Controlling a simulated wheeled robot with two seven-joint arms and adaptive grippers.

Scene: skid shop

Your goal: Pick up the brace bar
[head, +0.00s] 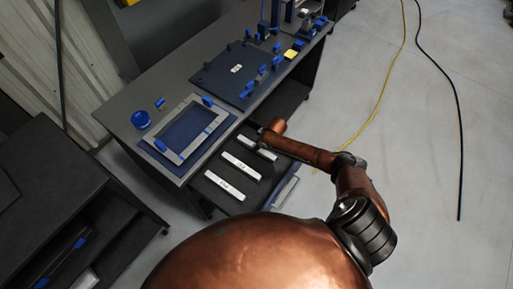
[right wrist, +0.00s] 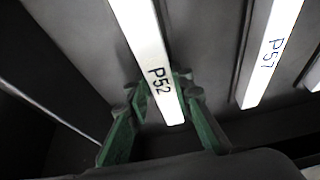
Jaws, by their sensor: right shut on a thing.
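Three white bars lie side by side in a dark open drawer under the bench in the head view. My right gripper (head: 262,133) is at the farthest bar (head: 256,148) and partly covers its upper end. In the right wrist view, a white bar marked P52 (right wrist: 155,60) runs between the green-padded fingers of my right gripper (right wrist: 163,100), which is shut on it. A bar marked P51 (right wrist: 268,55) lies to its right, apart from the fingers. The other two bars, the middle one (head: 241,166) and the nearest one (head: 225,185), are uncovered. My left gripper is out of view.
The bench above the drawer holds a framed tray (head: 163,147), a blue round container (head: 141,119), a dark plate (head: 222,75) and blue fixtures. A dark shelf unit (head: 60,195) stands at left. Yellow and black cables cross the open floor at right.

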